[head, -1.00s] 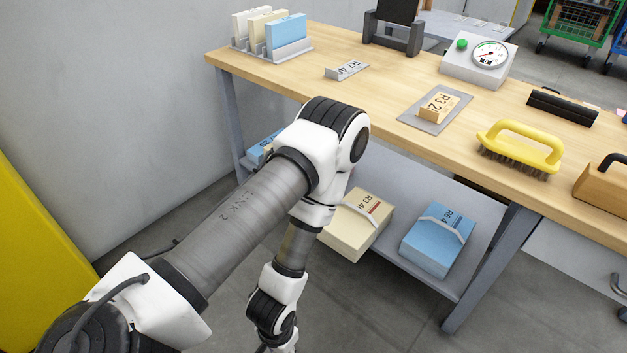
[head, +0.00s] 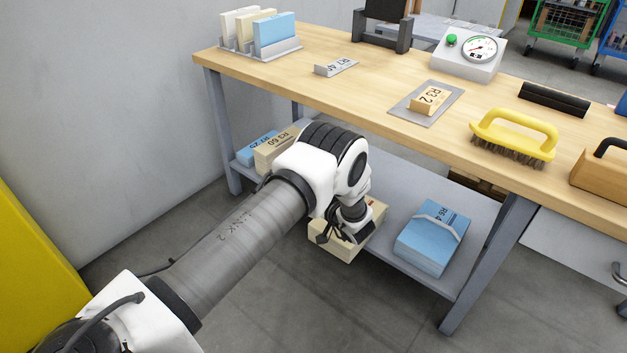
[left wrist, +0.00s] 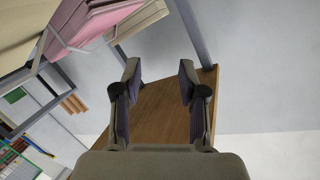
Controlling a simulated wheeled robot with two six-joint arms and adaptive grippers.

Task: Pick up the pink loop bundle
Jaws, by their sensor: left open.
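The pink bundle (left wrist: 98,24) is in the left wrist view at the upper left, with a pale band around it. It lies between a cream bundle (left wrist: 18,35) and a beige bundle (left wrist: 138,20). I cannot make it out in the head view. My left gripper (left wrist: 161,78) is open and empty, its fingers apart from the pink bundle and to the right of it in that view. In the head view the left gripper (head: 343,234) is low in front of the shelf, partly covering a cream bundle (head: 335,247). My right gripper is not in view.
The wooden tabletop (head: 390,75) is above the grey lower shelf (head: 400,170), which also holds blue bundles (head: 432,238) and a tan bundle (head: 275,150). A table leg (head: 490,265) stands at the right. A yellow brush (head: 515,135) lies on top.

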